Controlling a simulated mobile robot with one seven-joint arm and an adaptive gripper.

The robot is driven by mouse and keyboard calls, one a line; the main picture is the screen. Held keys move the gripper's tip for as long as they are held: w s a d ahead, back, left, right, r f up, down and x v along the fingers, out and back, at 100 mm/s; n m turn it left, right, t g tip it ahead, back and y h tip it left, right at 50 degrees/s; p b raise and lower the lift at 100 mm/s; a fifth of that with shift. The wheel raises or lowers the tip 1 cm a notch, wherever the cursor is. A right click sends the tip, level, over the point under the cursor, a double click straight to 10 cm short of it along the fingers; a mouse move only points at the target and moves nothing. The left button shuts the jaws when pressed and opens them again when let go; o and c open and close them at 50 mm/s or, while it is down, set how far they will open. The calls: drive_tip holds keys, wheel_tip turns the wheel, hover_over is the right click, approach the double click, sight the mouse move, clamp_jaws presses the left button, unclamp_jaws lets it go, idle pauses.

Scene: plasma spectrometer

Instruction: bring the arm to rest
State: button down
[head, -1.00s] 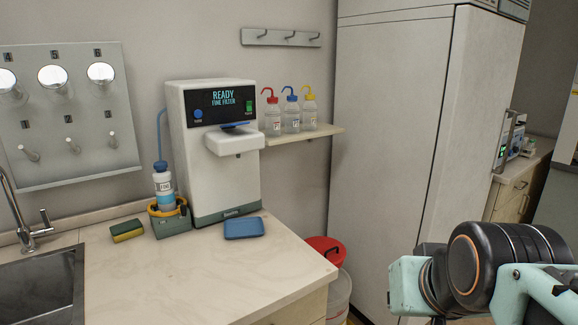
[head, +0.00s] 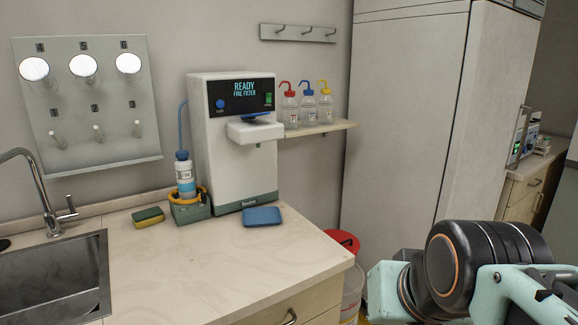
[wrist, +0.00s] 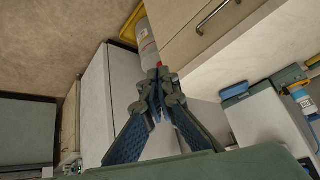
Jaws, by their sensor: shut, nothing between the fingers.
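My gripper (wrist: 158,85) shows in the wrist view, its two blue-padded fingers shut with nothing between them. It hangs in the air, and I see it touching nothing. In the head view my arm's black and pale green links fill the lower right corner, to the right of the counter, in front of the tall grey cabinet (head: 405,120). The gripper itself is out of the head view.
The counter (head: 230,255) holds a white water purifier (head: 222,165), a sponge (head: 148,217), a blue tray (head: 262,217) and a sink (head: 55,280). Wash bottles stand on a shelf (head: 325,129).

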drive_tip(key=s+f+n+g+p, duration=0.1)
drive_tip(key=s+f+g, duration=0.1)
drive_tip(key=s, duration=0.2)
wheel_tip(320, 180, up, 19)
drive_tip(key=p, duration=1.9)
drive_tip(key=shift+r, duration=0.15)
drive_tip(key=shift+a, duration=0.1)
